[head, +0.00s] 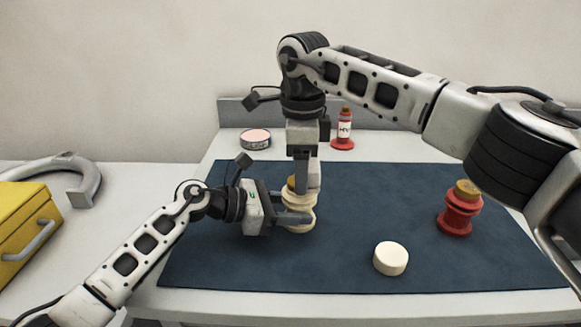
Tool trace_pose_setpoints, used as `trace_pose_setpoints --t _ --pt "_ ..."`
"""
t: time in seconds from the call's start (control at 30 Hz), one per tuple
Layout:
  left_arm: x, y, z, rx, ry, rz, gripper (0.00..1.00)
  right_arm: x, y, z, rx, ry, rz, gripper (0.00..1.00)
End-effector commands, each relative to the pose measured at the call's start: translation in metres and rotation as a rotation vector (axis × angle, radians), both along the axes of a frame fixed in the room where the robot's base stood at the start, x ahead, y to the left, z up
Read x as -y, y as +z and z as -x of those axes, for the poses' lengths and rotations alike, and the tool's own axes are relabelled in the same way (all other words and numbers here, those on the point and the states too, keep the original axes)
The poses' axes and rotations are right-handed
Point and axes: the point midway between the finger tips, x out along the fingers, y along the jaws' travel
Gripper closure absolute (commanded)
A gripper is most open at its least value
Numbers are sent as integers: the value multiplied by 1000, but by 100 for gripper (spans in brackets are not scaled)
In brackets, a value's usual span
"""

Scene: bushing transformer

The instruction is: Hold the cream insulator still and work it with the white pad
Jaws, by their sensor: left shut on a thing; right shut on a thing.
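The cream insulator (300,224), ribbed with a brass-coloured top, stands upright on the dark blue mat (230,277). My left gripper (303,218) comes in from the left and is shut on its lower part. My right gripper (303,172) points down from above, shut on a small pale piece that looks like the white pad (314,176). The pad is at the insulator's upper right side; I cannot tell whether they touch. The grippers hide part of the insulator.
A cream round puck (390,259) lies on the mat's front right. A red insulator with a brass-coloured top (457,215) stands at the right. A pink-topped tin (255,140) and a red bottle (344,130) stand behind. A yellow box (28,225) is far left.

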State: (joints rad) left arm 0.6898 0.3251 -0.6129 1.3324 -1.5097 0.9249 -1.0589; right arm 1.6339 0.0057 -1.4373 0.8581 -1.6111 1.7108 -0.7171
Motion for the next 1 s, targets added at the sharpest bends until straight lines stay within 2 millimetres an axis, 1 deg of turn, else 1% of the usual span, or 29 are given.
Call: trace_pose_setpoints --t 0.03,0.2,0.27,0.33,0.37,0.4,0.43,1.0 --pt "0 0 0 0 0 0 68 6 -1 -1 -2 -2 2 69" --pt "0 0 0 0 0 0 68 22 -1 -1 -2 -3 3 69" --pt "0 0 0 0 0 0 68 27 -1 -1 -2 -1 3 69" --pt "0 0 0 0 1 0 68 27 3 -1 0 0 2 69" --pt "0 0 0 0 1 0 68 27 8 -2 2 0 2 69" --pt "0 0 0 0 1 0 68 27 19 -1 3 0 1 69" --pt "0 0 0 0 1 0 68 27 23 -1 1 0 1 69" --pt "0 0 0 0 0 0 68 26 73 -1 1 0 1 69"
